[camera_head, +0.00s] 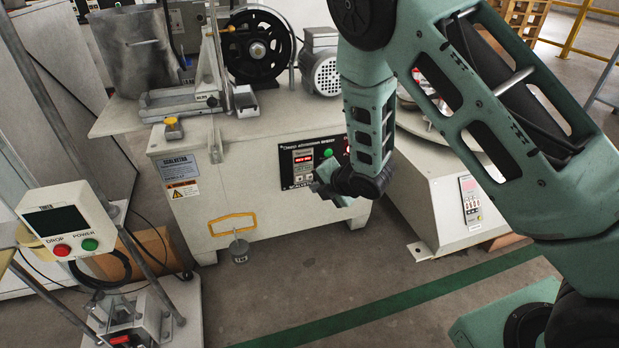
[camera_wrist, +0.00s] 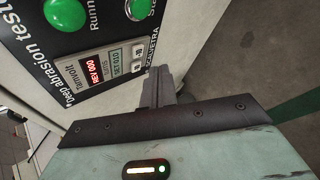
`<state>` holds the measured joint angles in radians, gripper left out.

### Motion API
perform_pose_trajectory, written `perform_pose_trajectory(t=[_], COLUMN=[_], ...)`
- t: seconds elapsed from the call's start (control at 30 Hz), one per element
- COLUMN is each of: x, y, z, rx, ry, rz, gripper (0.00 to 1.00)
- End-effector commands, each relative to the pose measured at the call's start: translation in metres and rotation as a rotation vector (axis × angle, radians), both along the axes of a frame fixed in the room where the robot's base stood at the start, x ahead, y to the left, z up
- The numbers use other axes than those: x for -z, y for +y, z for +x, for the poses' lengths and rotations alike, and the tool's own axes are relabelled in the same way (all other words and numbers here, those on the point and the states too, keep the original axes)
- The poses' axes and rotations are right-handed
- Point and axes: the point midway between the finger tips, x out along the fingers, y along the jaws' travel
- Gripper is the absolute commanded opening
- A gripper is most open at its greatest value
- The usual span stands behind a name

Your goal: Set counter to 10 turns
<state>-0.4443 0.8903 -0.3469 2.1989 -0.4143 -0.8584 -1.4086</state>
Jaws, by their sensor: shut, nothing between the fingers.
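The counter (camera_wrist: 107,68) sits on the dark "Deep abrasion tester" panel (camera_head: 300,171) on the front of the beige machine. Small white buttons (camera_wrist: 137,60) lie beside the displays. My gripper (camera_wrist: 159,82) is shut and empty, with its fingertips close to the buttons' side of the panel. I cannot tell whether they touch it. In the head view my gripper (camera_head: 325,190) is in front of the panel's lower right and partly hides it.
A second machine (camera_head: 440,190) stands close at the right. The floor in front is clear.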

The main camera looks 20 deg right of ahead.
Motion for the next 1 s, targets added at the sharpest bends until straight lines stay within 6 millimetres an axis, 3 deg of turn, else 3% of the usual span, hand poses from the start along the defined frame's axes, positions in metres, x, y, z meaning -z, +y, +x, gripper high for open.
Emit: perform_pose_trajectory(t=[0.4,1.0], x=[0.0,0.0], y=[0.0,0.0], z=[-0.035,-0.036], rx=[0.0,0.0], ry=[0.0,-0.001], rz=[-0.002,-0.001], gripper=[0.0,0.0])
